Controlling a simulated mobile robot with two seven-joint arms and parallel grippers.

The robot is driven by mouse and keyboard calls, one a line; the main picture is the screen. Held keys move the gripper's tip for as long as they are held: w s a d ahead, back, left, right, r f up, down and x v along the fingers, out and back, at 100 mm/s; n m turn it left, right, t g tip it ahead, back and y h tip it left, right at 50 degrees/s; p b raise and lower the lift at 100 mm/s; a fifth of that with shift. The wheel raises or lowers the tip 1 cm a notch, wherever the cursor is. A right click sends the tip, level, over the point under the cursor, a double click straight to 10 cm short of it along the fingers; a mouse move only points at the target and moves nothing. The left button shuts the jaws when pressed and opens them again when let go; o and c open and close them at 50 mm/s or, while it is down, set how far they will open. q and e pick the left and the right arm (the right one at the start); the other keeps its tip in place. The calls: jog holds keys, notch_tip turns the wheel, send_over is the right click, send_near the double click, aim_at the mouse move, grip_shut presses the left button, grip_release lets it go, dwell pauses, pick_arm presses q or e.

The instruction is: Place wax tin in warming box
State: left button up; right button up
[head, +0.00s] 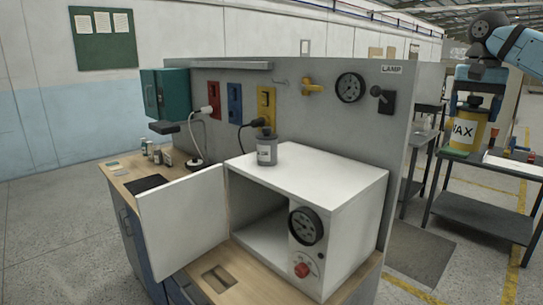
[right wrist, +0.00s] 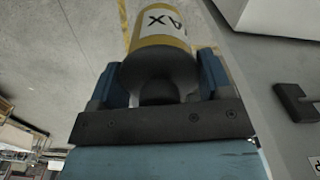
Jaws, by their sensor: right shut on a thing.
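The wax tin (head: 464,132) is a yellow can with a pale label reading "AX" and a dark top. My right gripper (head: 474,104) is shut on its upper part and holds it upright at the right of the head view. In the right wrist view the tin (right wrist: 165,24) sits between the two blue fingers of the gripper (right wrist: 160,82). The warming box (head: 320,172) is a white box on the wooden bench, with its door (head: 185,222) swung open to the left. The part of its inside that shows looks empty. My left gripper is out of view.
A small grey labelled jar (head: 267,151) stands on top of the warming box. A grey panel (head: 325,110) with plugs and a gauge rises behind it, its right edge between box and tin. Dark side tables (head: 480,185) stand at the right.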

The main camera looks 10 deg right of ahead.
jog(key=s+a+f+n, duration=0.15)
jog(key=a+f, duration=0.45)
jog(key=f, duration=0.6)
jog(key=s+a+f+n, duration=0.1)
jog(key=a+f+n, duration=0.1)
jog(key=a+f, duration=0.65)
jog(key=s+a+f+n, duration=0.1)
jog(key=s+a+f, duration=0.25)
jog(key=f, duration=0.35)
jog(key=s+a+f+n, duration=0.2)
jog(key=s+f, duration=0.3)
jog(key=f, duration=0.3)
jog(key=a+n, duration=0.1)
jog(key=a, duration=0.5)
notch_tip(320, 180, up, 10)
jog(key=p, duration=1)
jog(key=shift+s+a+r, duration=0.15)
jog(key=shift+r, duration=0.05)
jog(key=shift+f, duration=0.1)
jog(key=shift+a, duration=0.15)
